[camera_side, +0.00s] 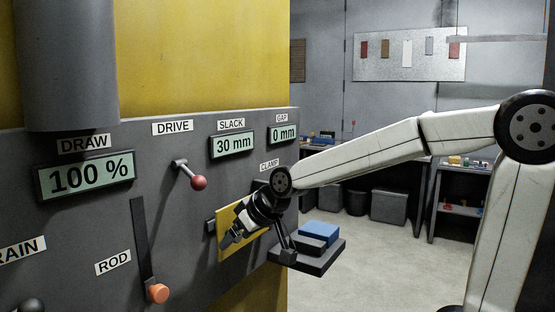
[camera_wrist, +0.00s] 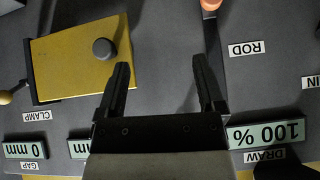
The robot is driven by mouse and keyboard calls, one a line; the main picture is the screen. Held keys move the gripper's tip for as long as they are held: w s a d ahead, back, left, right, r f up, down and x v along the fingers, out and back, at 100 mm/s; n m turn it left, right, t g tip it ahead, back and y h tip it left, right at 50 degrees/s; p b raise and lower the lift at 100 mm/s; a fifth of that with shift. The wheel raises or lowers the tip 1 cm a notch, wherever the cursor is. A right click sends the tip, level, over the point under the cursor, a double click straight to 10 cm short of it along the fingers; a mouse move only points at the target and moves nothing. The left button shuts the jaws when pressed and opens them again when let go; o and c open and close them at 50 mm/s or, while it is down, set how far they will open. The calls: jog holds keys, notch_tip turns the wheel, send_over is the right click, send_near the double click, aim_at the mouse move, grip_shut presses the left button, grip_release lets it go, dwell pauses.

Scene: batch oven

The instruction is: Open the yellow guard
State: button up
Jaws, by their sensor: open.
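The yellow guard (camera_side: 227,217) is a flat yellow plate on the grey panel below the CLAMP label, partly hidden by my gripper in the side view. In the wrist view the guard (camera_wrist: 65,62) lies at the upper left, with a round dark knob (camera_wrist: 103,48) near its right edge. It appears to cover part of the panel; what is behind it is hidden. My gripper (camera_side: 230,241) is in front of the guard. In the wrist view its two fingers (camera_wrist: 162,75) are apart and empty, with the left finger beside the guard's right edge and the knob outside the fingers.
The ROD slider with an orange knob (camera_side: 157,293) is left of the guard. A lever with a red knob (camera_side: 199,183) is above it. A dark ledge (camera_side: 315,258) with a blue block (camera_side: 319,230) sticks out at right. Displays read 100 %, 30 mm and 0 mm.

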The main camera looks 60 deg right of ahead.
notch_tip(320, 180, up, 13)
jog(key=w+d+t, duration=0.1)
jog(key=w+t, duration=0.1)
jog(key=t, duration=0.1)
jog(key=shift+f, duration=0.2)
jog(key=shift+d, duration=0.1)
jog(key=shift+f, duration=0.1)
